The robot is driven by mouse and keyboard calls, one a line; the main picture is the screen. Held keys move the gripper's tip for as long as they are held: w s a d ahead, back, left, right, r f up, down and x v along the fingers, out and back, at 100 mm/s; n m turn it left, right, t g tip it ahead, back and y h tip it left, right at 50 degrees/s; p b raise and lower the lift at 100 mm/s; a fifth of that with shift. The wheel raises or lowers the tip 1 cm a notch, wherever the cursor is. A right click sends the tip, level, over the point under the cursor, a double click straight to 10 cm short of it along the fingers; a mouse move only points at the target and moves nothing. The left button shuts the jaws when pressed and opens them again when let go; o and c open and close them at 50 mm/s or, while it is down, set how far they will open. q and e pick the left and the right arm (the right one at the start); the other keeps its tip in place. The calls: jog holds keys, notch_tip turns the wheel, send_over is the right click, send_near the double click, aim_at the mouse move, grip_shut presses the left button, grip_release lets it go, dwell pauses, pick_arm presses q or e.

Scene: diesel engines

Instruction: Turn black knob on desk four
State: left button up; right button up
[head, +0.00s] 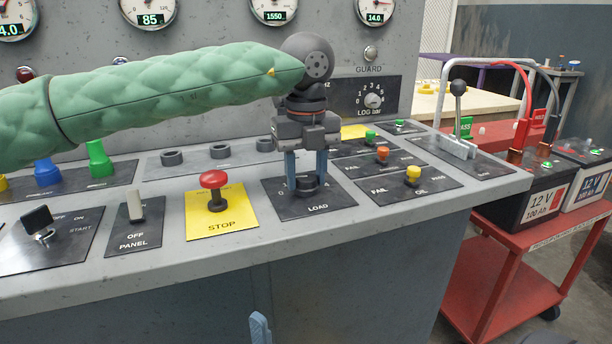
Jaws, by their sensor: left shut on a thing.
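The black knob (307,182) sits on a dark panel plate marked LOAD on the sloping grey desk (150,272). My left gripper (306,178) points down over it from above. Its two blue fingers are shut on the knob, one on each side, and hide part of it. The knob's pointer direction cannot be made out. A blue fingertip that looks like my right gripper (260,328) shows at the bottom edge, in front of the desk; its jaws are mostly out of the picture.
A red STOP button (214,180) on a yellow plate stands left of the knob. Orange (382,153) and yellow (413,172) buttons stand to the right. A lever (457,105) rises farther right. A red cart (520,240) with batteries is beside the desk.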

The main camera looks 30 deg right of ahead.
aim_at(306, 176)
dwell(0.4)
pick_arm(q)
jog(key=o, duration=1)
jog(key=shift+c, duration=0.2)
jog(key=shift+r+p, duration=0.55)
jog(key=shift+r, duration=3.3)
